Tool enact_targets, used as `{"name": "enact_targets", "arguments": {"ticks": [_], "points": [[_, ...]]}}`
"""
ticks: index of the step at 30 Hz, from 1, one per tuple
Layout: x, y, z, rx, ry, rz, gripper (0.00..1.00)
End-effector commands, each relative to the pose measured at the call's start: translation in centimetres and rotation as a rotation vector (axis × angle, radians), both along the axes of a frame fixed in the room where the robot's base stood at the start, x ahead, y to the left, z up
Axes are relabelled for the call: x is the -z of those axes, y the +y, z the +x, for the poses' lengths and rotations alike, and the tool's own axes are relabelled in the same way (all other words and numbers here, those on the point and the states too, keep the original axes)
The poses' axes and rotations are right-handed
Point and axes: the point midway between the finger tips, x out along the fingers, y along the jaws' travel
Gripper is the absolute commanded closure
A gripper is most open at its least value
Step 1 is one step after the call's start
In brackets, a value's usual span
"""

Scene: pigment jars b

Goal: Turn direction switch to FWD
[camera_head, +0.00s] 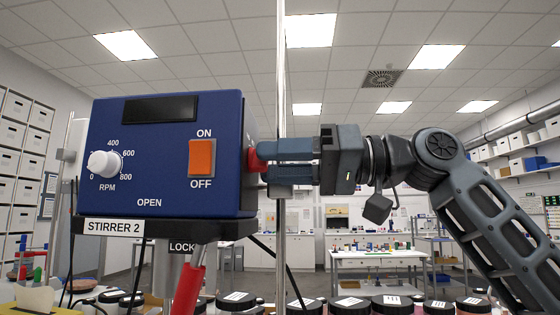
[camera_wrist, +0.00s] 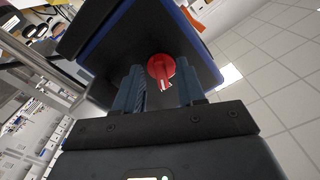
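The direction switch is a red knob (camera_head: 257,160) on the right side face of the blue stirrer box (camera_head: 112,130). In the wrist view the red knob (camera_wrist: 160,68) has a raised grip with a pale mark at its end, tilted in the picture. My gripper (camera_head: 268,160) points left at the knob, with its fingertips close to the side face. In the wrist view my gripper (camera_wrist: 160,82) is open, one finger on each side of the knob, with gaps beside the raised grip. I cannot see a FWD label or tell the switch's setting.
The box front has a white RPM dial (camera_head: 104,164) and an orange ON/OFF switch (camera_head: 202,158). A metal rod (camera_head: 282,70) stands upright by my fingers. A red-handled LOCK lever (camera_head: 189,290) is below the box. Several dark-lidded jars (camera_head: 350,305) line the bottom.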

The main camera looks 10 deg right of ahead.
Motion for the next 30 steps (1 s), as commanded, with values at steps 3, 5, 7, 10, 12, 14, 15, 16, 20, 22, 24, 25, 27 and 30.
{"name": "enact_targets", "arguments": {"ticks": [3, 5, 7, 10, 12, 14, 15, 16, 20, 22, 24, 25, 27, 30], "points": [[0.00, -0.01, 0.00, 0.000, 0.000, 0.000, 0.70], [0.00, -0.02, 0.00, 0.000, 0.000, 0.000, 0.76], [0.00, -0.02, 0.00, 0.000, 0.000, 0.000, 0.83], [0.00, -0.03, 0.00, 0.000, 0.000, 0.000, 0.92], [0.00, -0.03, 0.00, 0.000, 0.000, 0.000, 0.99], [0.01, -0.03, 0.01, 0.000, 0.000, 0.000, 1.00], [0.01, -0.03, 0.01, 0.000, 0.000, 0.000, 1.00], [0.02, -0.03, 0.02, 0.000, 0.000, 0.000, 1.00], [0.03, -0.04, 0.02, 0.000, 0.000, 0.000, 1.00], [0.04, -0.04, 0.03, 0.000, -0.005, 0.000, 1.00], [0.06, -0.02, 0.03, 0.000, -0.015, -0.002, 1.00], [0.07, -0.01, 0.04, 0.000, -0.021, -0.003, 1.00], [0.13, 0.02, 0.05, 0.000, -0.040, -0.008, 1.00], [0.17, 0.00, 0.07, 0.000, -0.086, -0.015, 1.00]]}}
